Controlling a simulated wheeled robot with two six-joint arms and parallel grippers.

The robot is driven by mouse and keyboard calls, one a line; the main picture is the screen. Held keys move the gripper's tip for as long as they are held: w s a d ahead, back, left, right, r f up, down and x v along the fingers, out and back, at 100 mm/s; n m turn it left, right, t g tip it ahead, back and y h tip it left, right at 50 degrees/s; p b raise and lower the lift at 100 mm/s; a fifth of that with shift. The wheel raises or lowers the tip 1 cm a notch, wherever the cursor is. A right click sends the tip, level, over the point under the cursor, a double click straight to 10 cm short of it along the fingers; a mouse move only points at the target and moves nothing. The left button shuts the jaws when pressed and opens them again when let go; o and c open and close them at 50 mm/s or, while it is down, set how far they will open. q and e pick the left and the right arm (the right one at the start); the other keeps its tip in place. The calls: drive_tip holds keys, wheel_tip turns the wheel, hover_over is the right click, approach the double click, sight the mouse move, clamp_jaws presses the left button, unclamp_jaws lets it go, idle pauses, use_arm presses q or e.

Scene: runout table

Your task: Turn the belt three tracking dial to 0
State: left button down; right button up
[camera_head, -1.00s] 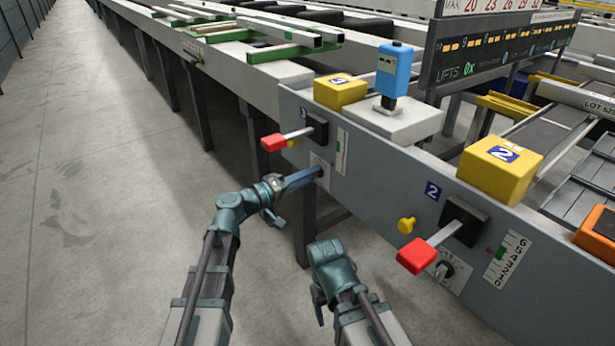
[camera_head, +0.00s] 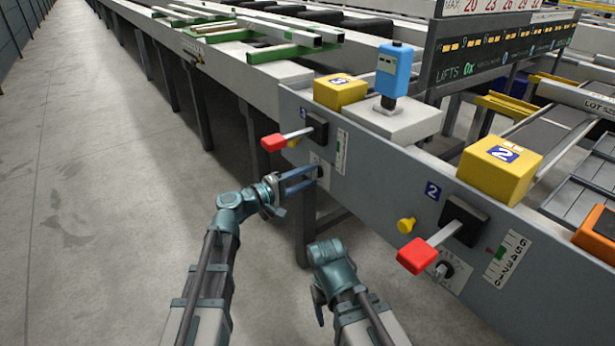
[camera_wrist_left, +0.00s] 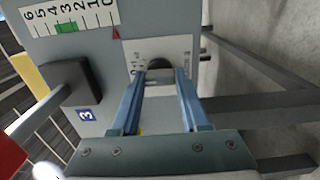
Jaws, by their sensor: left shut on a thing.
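The belt three tracking dial is a dark round knob (camera_wrist_left: 158,66) on a white plate (camera_wrist_left: 140,48) on the grey side panel. My left gripper (camera_head: 313,177) reaches it in the head view, and in the left wrist view (camera_wrist_left: 160,75) its two blue fingers are shut on the knob from both sides. The fingers hide part of the knob, and its pointer cannot be read. Beside the plate is a 0 to 6 scale (camera_wrist_left: 65,17) with a green mark near the middle and a red triangle by the 0 end. My right gripper (camera_head: 319,308) hangs low, its jaws unclear.
Above the dial, a red-handled lever (camera_head: 273,142) juts from the panel. A table leg (camera_head: 304,230) stands below my left gripper. The floor at left is clear.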

use_arm(q)
drive_tip(key=shift+c, duration=2)
unclamp_jaws()
drive_tip(key=v, duration=1.3)
drive_tip(key=shift+s+a, duration=0.25)
drive_tip(key=shift+a, duration=0.1)
